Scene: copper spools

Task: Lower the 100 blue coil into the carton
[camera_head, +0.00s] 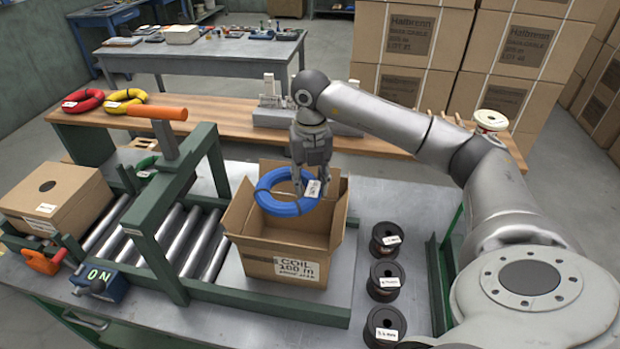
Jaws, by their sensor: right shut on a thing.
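The blue coil (268,199) is a ring with a white label on its right side. My right gripper (311,187) is shut on the coil's right part, near the label. The coil hangs tilted over the opening of the carton. The carton (262,262) is open, with flaps spread, and has a white label reading "COIL 100 m" on its front. It stands on a metal plate at the end of the roller line. I cannot tell whether the coil's lower edge is below the carton's rim. My left gripper is not in view.
Several dark spools (384,281) stand right of the carton. A green frame with an orange handle (157,113) spans the rollers to the left. A closed carton (55,196) sits at far left. Red (82,101) and yellow coils (125,97) lie on the wooden bench behind.

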